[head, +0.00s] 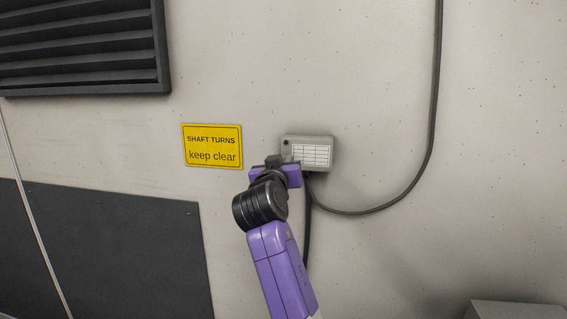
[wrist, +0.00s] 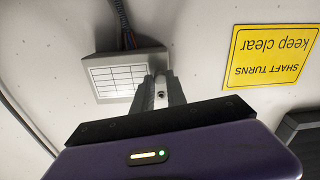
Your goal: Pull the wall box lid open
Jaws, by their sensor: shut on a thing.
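The wall box (head: 325,141) is a small grey box on the pale wall, with a white gridded label (head: 311,155) on its front. It also shows upside down in the wrist view (wrist: 150,58). Its lid looks closed. My gripper (head: 276,160) is at the box's lower left in the head view. In the wrist view my gripper's fingers (wrist: 162,80) reach the edge of the box beside the label and are shut on the lid's edge. The fingers hide the exact part they hold.
A yellow "SHAFT TURNS keep clear" sign (head: 212,146) is left of the box. A dark cable (head: 433,110) loops from the box's underside up the wall on the right. A black louvred vent (head: 82,45) is at upper left, a dark panel (head: 100,250) at lower left.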

